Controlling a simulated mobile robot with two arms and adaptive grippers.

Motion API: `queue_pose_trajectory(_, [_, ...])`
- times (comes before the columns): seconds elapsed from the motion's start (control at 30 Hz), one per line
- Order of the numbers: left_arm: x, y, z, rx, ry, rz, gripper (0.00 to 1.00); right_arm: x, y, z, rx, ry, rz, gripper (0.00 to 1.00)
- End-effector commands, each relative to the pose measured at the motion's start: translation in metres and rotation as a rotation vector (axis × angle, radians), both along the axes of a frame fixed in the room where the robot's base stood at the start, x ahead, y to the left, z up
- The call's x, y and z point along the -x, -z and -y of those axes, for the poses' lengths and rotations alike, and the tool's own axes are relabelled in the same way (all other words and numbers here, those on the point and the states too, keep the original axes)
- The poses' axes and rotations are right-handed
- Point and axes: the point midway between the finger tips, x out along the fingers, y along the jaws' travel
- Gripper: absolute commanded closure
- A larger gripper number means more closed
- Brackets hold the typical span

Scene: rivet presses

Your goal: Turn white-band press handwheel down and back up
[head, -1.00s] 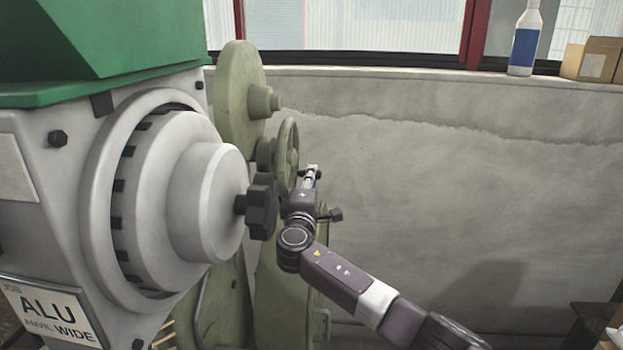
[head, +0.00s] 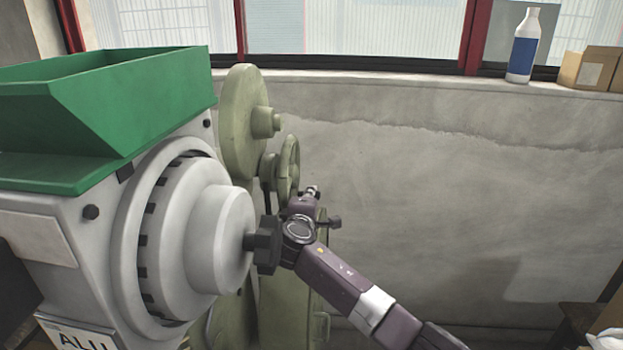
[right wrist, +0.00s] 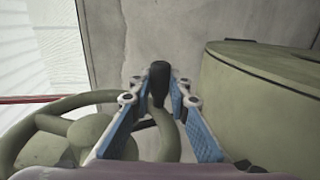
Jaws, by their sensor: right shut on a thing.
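The olive-green handwheel (head: 289,168) stands upright on the side of an olive-green press (head: 242,125). In the right wrist view the wheel's hub and spokes (right wrist: 88,135) fill the lower left. My right gripper (head: 312,192) is at the wheel's lower right edge. In the right wrist view its blue-padded fingers (right wrist: 160,98) are shut on the wheel's black handle (right wrist: 160,78), whose tip sticks out past them. No white band shows on the press. My left gripper is out of view.
A large grey machine with a green hopper (head: 110,120) and a silver drum (head: 195,235) fills the left, its black star knob (head: 264,245) close to my right arm. A grey wall (head: 430,200) stands behind. A bottle (head: 523,48) and box (head: 588,68) sit on the sill.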

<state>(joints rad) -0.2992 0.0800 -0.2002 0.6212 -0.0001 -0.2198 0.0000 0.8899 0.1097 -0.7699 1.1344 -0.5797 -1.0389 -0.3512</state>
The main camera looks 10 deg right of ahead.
Motion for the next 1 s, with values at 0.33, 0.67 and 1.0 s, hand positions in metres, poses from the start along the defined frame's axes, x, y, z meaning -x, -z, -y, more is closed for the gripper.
queue_pose_trajectory(0.33, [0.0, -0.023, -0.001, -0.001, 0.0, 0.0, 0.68, 0.016, 0.001, -0.007, -0.073, -0.002, -0.199, 1.0])
queue_pose_trajectory(0.67, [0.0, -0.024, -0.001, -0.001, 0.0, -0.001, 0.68, 0.023, 0.003, -0.009, -0.1, -0.001, -0.288, 1.0])
queue_pose_trajectory(1.0, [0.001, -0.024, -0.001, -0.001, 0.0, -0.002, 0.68, 0.024, 0.004, -0.009, -0.103, 0.0, -0.297, 1.0])
